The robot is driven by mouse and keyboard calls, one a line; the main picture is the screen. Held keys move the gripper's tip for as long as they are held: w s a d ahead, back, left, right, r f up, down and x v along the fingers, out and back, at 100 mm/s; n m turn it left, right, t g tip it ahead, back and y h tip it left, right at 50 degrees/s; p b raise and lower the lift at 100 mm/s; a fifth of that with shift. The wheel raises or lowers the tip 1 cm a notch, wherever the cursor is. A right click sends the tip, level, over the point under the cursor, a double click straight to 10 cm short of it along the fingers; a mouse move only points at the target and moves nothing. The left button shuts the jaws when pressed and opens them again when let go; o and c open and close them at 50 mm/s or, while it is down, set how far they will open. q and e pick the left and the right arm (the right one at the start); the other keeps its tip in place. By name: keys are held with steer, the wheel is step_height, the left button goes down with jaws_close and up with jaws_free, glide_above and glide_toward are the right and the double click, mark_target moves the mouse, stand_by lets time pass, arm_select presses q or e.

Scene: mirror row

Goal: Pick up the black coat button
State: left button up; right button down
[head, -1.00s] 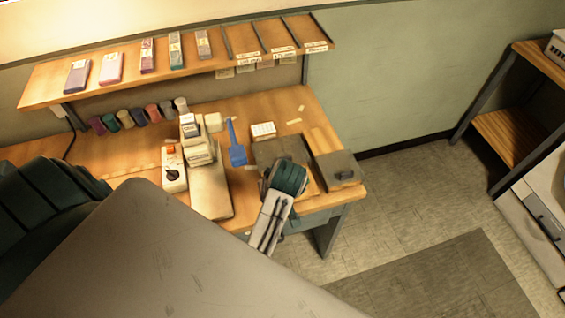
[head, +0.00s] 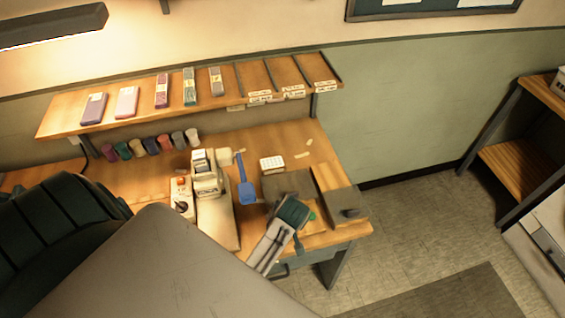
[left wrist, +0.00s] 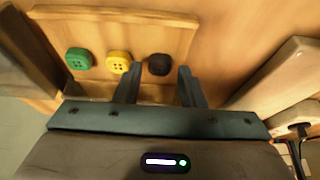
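The black coat button (left wrist: 159,64) lies on a wooden tray or board in the left wrist view, right of a yellow button (left wrist: 118,62) and a green button (left wrist: 79,59). My left gripper (left wrist: 159,72) is open. Its two fingers point at the black button, one tip on each side of it, with nothing gripped. The left fingertip is close to the yellow button's edge. In the head view my left gripper (head: 284,210) is over the front of the bench and hides the black button. The green button shows beside it. My right gripper is not in view.
The bench (head: 150,190) also holds a blue tool (head: 247,190), a white machine (head: 207,185), several thread spools and a dark box (head: 349,200) right of the gripper. A shelf (head: 60,122) runs above. Pale blocks (left wrist: 285,70) stand to the right in the wrist view.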

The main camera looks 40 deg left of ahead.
arm_select(q)
steer(key=shift+w+a+f, duration=0.15)
steer(key=shift+a+f, duration=0.05)
steer(key=shift+f, duration=0.35)
steer(key=c, duration=0.7)
steer(key=shift+r, duration=0.1)
steer(key=shift+c, duration=0.2)
